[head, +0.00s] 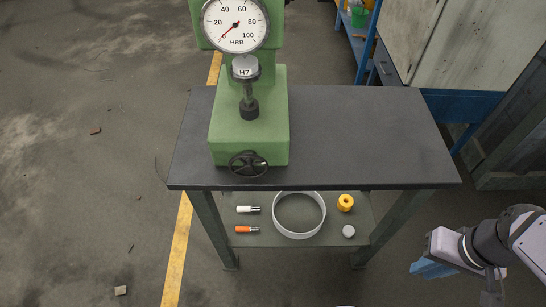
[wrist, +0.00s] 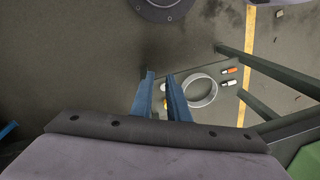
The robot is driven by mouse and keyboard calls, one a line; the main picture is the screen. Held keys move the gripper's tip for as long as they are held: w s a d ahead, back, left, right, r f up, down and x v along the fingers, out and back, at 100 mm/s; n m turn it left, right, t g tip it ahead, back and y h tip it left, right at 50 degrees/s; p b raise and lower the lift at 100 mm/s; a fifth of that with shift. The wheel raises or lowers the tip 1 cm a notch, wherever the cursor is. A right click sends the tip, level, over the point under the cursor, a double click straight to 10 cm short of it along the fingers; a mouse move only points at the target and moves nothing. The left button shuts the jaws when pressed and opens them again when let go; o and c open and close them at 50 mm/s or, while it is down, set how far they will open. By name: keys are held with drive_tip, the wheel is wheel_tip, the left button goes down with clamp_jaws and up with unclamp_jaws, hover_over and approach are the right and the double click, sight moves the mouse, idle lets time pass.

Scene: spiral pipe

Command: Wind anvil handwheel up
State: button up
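The green hardness tester (head: 275,133) stands on the left part of the dark bench. Its black handwheel (head: 248,164) is on the front face, low, near the bench's front edge. A black anvil piece (head: 249,109) sits on the tester's base, under a narrow stem and the grey part marked H7 (head: 245,68). I cannot tell whether stem and anvil touch. The dial (head: 235,24) is marked HRB. My gripper (head: 430,269) is at the lower right, off the bench and far from the handwheel. In the wrist view its blue fingers (wrist: 160,75) are apart with nothing between them.
The dark bench top (head: 360,135) is clear right of the tester. A lower shelf (head: 268,233) holds a pale ring (head: 323,215), a yellow part (head: 345,202), a grey disc (head: 348,231) and white and orange tools. A blue-framed bench stands at upper right.

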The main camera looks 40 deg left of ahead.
drive_tip(key=s+d+f+m+h+p, duration=0.1)
drive_tip(key=s+d+m+p, duration=0.15)
drive_tip(key=d+m, duration=0.35)
drive_tip(key=w+d+r+n+t+p, duration=0.1)
drive_tip(key=w+r+p, duration=0.2)
drive_tip(key=r+p, duration=0.25)
drive_tip(key=w+r+n+t+p, duration=0.1)
drive_tip(key=w+r+t+p, duration=0.15)
drive_tip(key=r+p, duration=0.3)
drive_tip(key=m+g+y, duration=0.9)
drive_tip(key=g+y, duration=0.3)
drive_tip(key=g, duration=0.4)
approach(265, 160)
drive_tip(key=shift+t, duration=0.25)
drive_tip(key=x, duration=0.5)
drive_tip(key=shift+s+d+f, duration=0.1)
drive_tip(key=shift+s+f, duration=0.25)
drive_tip(key=shift+s, duration=0.15)
drive_tip(key=shift+s+a+r, duration=0.1)
drive_tip(key=shift+a+r, duration=0.15)
drive_tip(key=shift+a, duration=0.25)
drive_tip(key=shift+s+a+r, duration=0.1)
drive_tip(key=shift+s+a, duration=0.25)
drive_tip(key=p+x, duration=0.2)
drive_tip(key=x, duration=0.4)
drive_tip(key=shift+r+p, duration=0.15)
drive_tip(key=shift+p, duration=0.15)
drive_tip(key=shift+a, duration=0.1)
drive_tip(key=shift+c, duration=0.4)
